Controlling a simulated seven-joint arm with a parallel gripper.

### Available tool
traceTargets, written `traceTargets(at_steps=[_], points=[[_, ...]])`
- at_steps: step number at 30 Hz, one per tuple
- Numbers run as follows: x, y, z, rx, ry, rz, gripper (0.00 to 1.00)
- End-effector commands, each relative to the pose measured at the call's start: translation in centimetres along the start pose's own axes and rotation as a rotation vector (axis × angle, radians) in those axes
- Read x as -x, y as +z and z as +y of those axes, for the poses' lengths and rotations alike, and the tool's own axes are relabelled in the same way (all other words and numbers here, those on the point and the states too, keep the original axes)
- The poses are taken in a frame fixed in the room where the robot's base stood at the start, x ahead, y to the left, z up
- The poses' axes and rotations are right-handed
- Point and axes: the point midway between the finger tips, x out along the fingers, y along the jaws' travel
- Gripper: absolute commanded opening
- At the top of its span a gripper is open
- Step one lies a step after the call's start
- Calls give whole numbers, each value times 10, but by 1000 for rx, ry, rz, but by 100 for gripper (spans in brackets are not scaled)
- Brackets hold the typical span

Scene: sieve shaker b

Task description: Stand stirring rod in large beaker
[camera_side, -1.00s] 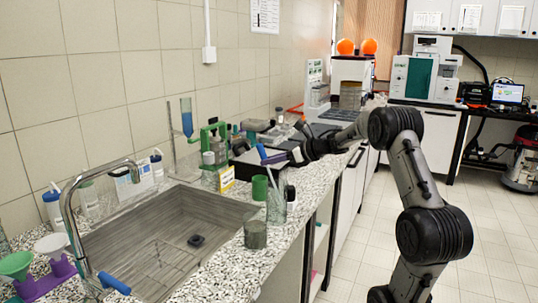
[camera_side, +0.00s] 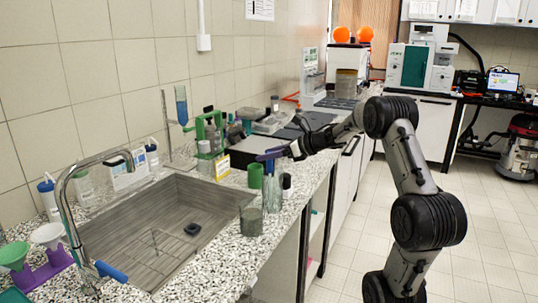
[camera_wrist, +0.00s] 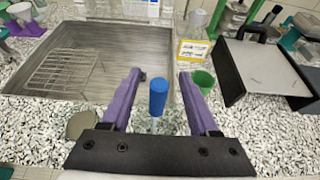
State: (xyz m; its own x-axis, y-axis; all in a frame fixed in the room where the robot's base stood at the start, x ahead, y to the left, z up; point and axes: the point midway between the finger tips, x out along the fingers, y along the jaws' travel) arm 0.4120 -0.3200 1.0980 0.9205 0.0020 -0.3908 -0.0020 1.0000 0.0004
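The stirring rod has a blue handle (camera_wrist: 158,97) and a thin clear shaft. In the wrist view the handle stands between my gripper's (camera_wrist: 160,75) two purple fingers, with a gap on each side. The fingers are open. The rod's lower end appears to be in this vessel. A shorter, wider greyish beaker (camera_side: 251,222) stands in front of it near the sink; it also shows in the wrist view (camera_wrist: 82,124).
The sink (camera_side: 165,235) lies left.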

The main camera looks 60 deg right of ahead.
Motion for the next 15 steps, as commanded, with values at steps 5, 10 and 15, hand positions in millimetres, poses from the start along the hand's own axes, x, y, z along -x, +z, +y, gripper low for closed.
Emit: traceTargets(at_steps=[5,10,15], points=[[0,0,0,0,0,1,61],[7,0,-1,1,-3,0,61],[35,1,-2,2,-6,-1,61]])
